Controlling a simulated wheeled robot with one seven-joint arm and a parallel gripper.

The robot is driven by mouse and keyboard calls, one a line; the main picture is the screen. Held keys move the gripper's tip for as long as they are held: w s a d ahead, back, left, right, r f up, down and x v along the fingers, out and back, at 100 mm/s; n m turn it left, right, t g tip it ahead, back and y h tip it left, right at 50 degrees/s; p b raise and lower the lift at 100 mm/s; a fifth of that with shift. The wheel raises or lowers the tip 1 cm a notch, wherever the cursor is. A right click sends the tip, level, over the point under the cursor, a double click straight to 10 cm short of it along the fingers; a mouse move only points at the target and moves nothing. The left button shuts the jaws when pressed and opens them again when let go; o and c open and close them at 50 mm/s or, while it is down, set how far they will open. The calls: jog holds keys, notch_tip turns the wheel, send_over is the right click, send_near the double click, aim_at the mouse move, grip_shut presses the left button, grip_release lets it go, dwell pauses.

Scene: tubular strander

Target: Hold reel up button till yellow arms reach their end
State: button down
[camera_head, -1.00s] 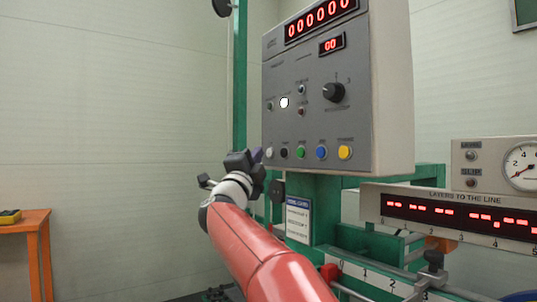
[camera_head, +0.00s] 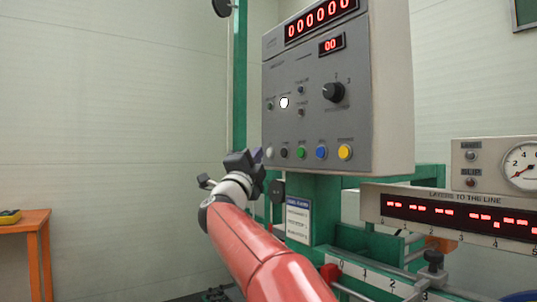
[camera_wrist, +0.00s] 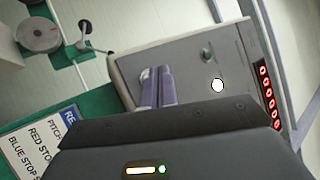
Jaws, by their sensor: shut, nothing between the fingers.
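No yellow arms are in view.
A bright white round lamp (camera_head: 284,102) and a black rotary knob (camera_head: 333,92) sit higher on the panel. A layer display (camera_head: 455,213) and a gauge (camera_head: 520,165) are at right. An orange table (camera_head: 30,218) stands far left.

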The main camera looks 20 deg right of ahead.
dwell(0.8)
jog(key=shift+w+d, duration=0.1)
jog(key=shift+d, duration=0.3)
